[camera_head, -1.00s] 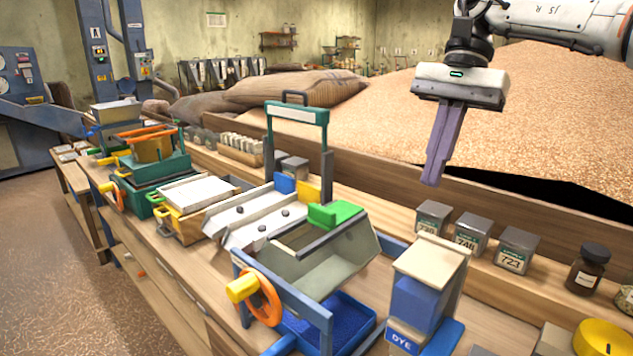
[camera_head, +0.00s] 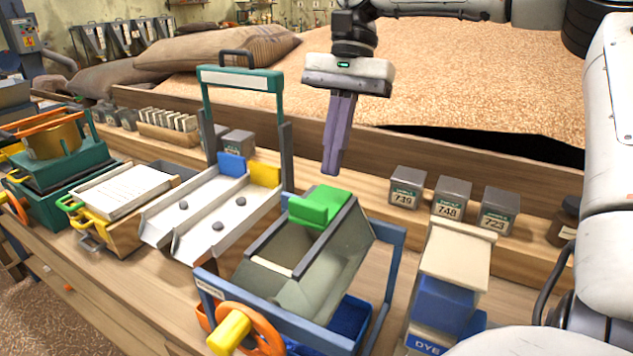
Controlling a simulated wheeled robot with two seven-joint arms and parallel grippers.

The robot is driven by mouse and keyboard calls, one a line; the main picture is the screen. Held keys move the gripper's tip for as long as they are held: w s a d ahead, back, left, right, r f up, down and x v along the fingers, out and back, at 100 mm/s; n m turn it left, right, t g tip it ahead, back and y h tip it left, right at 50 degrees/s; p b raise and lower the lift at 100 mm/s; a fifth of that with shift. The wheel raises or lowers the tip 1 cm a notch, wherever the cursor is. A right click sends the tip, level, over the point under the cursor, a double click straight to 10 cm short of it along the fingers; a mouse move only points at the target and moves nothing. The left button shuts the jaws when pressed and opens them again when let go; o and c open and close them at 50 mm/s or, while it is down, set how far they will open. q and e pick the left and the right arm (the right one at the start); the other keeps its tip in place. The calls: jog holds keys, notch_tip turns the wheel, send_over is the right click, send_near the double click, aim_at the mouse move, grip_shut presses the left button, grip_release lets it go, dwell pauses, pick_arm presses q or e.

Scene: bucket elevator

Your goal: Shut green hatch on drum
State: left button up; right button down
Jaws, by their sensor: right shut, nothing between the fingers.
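The drum (camera_head: 335,262) is a grey-green angular trough in a blue frame, with an orange handwheel and yellow knob (camera_head: 230,334) at its front. Its top has an opening, and the inner wall shows. The green hatch (camera_head: 318,207) is a small block-like piece at the drum's upper rear edge, beside the opening, which it leaves uncovered. My right gripper (camera_head: 332,172) points down, fingers together and empty, above and slightly behind the green hatch, apart from it. My left gripper is not in view.
A white two-lane chute (camera_head: 212,220) under a teal frame stands left of the drum. A blue tray (camera_head: 350,318) lies below it. The DYE box (camera_head: 450,262) stands close on the right. Several grey sample tins (camera_head: 407,187) line the back ledge before the grain heap.

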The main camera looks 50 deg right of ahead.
jog(key=shift+x, duration=1.05)
jog(key=a, duration=0.1)
jog(key=s+a, duration=0.1)
jog(key=a, duration=0.1)
jog(key=shift+f, duration=0.1)
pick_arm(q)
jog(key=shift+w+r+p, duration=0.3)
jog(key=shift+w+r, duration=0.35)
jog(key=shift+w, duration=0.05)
pick_arm(e)
jog(key=shift+a, duration=0.5)
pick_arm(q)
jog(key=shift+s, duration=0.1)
pick_arm(e)
jog(key=shift+s, duration=0.1)
